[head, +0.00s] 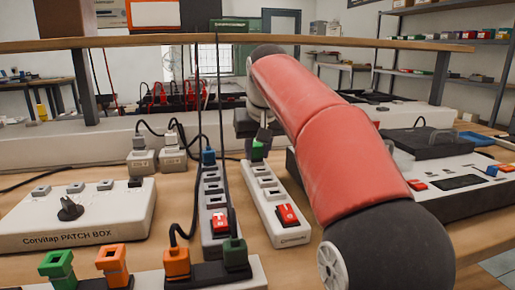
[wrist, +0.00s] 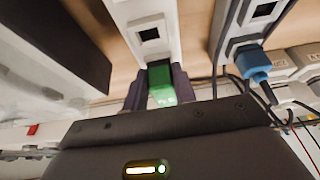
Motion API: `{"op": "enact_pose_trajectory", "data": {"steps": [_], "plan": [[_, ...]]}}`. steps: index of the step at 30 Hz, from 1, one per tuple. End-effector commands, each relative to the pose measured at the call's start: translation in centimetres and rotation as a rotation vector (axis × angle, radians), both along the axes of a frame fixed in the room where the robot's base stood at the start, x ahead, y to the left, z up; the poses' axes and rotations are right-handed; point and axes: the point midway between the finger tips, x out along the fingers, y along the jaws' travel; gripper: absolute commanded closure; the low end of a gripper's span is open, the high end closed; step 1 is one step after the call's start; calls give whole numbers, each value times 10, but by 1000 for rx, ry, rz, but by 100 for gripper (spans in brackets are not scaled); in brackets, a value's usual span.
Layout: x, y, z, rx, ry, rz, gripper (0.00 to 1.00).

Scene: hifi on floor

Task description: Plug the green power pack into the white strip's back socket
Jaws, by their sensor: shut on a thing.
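The green power pack (head: 258,151) is at the far end of the white strip (head: 285,236), which has a row of sockets and a red switch at its near end. My gripper (head: 262,137) is shut on the pack from behind and above. In the wrist view the green pack (wrist: 161,82) sits between the two fingers of my gripper (wrist: 158,92), over the end of the white strip (wrist: 148,14). An empty dark socket shows just beyond it. The pack covers the back socket area; I cannot tell whether it is seated or just above.
A grey strip (head: 214,240) with a blue plug (head: 208,157) stands close on the left; its cable rises nearby. A patch box (head: 100,212) is at left, orange and green plugs in front. A large device (head: 460,195) is at right.

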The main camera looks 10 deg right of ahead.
Motion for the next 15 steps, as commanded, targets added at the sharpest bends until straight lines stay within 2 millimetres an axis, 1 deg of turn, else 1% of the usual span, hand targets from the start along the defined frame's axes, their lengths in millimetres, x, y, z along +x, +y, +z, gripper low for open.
{"op": "enact_pose_trajectory", "data": {"steps": [10,11,15], "plan": [[0,0,0,0,0,0,93],[0,0,0,0,0,0,70],[0,0,0,0,1,0,52]]}}
